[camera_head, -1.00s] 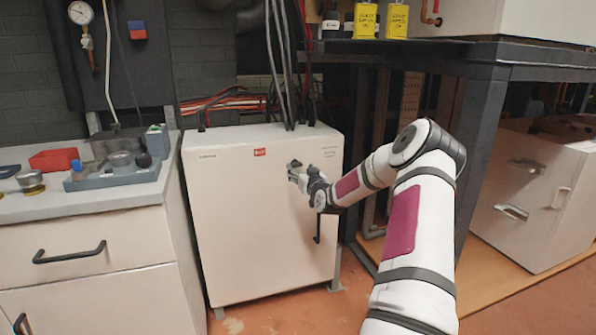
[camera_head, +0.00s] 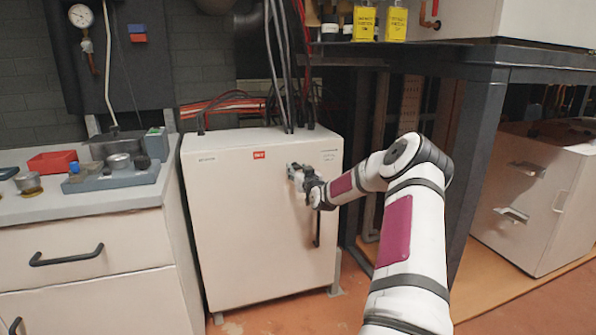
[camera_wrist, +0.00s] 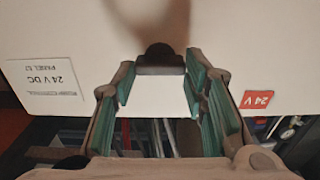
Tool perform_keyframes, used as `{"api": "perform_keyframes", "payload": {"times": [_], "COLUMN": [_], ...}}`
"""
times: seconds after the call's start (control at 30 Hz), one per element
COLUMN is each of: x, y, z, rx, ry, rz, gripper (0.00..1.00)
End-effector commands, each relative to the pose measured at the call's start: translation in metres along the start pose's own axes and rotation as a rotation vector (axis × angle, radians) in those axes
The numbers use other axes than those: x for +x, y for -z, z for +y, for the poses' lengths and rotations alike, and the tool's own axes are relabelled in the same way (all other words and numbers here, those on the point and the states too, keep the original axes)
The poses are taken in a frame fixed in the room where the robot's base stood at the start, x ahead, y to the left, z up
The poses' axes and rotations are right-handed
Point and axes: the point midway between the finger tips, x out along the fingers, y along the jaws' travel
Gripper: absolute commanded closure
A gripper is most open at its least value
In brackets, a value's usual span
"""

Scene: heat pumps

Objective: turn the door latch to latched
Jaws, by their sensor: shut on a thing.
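The door latch shows in the wrist view as a dark knob (camera_wrist: 160,60) on the white door, between my gripper's fingertips. My gripper (camera_wrist: 161,66) has teal-padded fingers, one on each side of the knob, and is shut on it. In the head view my gripper (camera_head: 296,175) is at the upper right of the front of the white cabinet (camera_head: 245,220) and hides the latch. I cannot tell the latch's angle there.
A black upright door handle (camera_head: 317,230) is just below my wrist. A counter (camera_head: 90,205) with parts on it stands at the left. A dark bench frame (camera_head: 475,150) is close to the right of my arm. Cables rise behind the cabinet.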

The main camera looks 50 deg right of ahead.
Motion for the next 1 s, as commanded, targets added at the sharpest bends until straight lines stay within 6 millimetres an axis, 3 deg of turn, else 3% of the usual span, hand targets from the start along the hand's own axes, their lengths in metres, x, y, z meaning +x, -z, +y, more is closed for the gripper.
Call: {"api": "perform_keyframes", "payload": {"times": [0.37, 1.0], "x": [0.0001, 0.0001], "y": [0.0, -0.0014], "z": [0.0007, 0.0035], "rx": [0.1, 0.671], "ry": [-0.001, -0.001], "rz": [0.001, 0.001], "gripper": [0.88, 0.88]}}
